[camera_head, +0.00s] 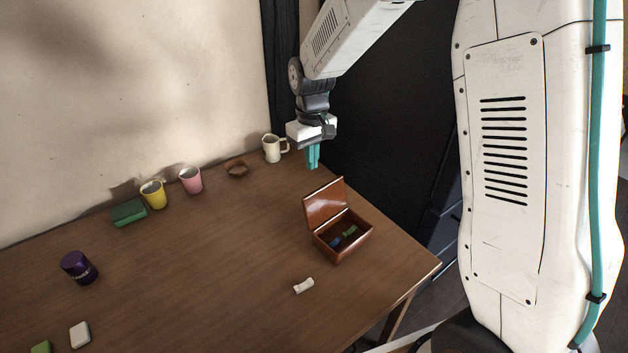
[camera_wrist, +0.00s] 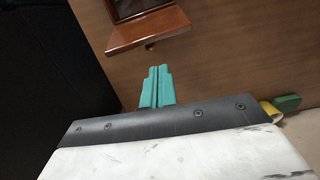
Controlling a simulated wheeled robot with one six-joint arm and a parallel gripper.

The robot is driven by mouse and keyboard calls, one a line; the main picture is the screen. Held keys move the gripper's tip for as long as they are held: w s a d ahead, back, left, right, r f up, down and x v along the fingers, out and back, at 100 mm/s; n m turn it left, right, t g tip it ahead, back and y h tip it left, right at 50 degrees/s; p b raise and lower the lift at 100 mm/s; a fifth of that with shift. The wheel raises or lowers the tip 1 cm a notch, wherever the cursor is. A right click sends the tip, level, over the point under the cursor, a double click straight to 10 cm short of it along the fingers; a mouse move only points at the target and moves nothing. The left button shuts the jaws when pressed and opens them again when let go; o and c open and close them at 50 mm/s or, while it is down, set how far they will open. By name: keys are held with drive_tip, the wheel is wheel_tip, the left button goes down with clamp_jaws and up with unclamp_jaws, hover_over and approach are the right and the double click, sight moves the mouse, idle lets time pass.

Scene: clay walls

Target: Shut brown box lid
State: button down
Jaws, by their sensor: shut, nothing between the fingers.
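The brown box (camera_head: 345,240) stands near the right edge of the wooden table. Its lid (camera_head: 324,203) is open and stands up at the back left side of the box. A small dark blue and a green item lie inside. My gripper (camera_head: 313,158) hangs above the table behind the raised lid, apart from it. Its teal fingers (camera_wrist: 157,87) are shut with nothing between them. In the wrist view the lid (camera_wrist: 147,30) shows just beyond the fingertips, with part of the box (camera_wrist: 130,8) at the top edge.
A white mug (camera_head: 271,149), a small brown bowl (camera_head: 237,168), a pink cup (camera_head: 190,180), a yellow cup (camera_head: 153,194) and a green block (camera_head: 128,212) line the wall. A purple can (camera_head: 79,268) stands left. A white piece (camera_head: 304,286) lies before the box. The table middle is clear.

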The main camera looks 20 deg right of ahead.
sight(323, 202)
drive_tip(key=w+f+t, duration=0.1)
drive_tip(key=w+f, duration=0.3)
drive_tip(key=f, duration=0.5)
drive_tip(key=shift+s+d+r+n, duration=0.15)
drive_tip(key=shift+s+r, duration=0.05)
drive_tip(key=shift+s, duration=0.35)
drive_tip(key=shift+s+d+r+n, duration=0.1)
drive_tip(key=shift+s+r, duration=0.1)
drive_tip(key=shift+s, duration=0.35)
drive_tip(key=shift+s+d+r+n, duration=0.15)
drive_tip(key=shift+s+r, duration=0.05)
drive_tip(key=shift+s, duration=0.35)
drive_tip(key=shift+t, duration=0.4)
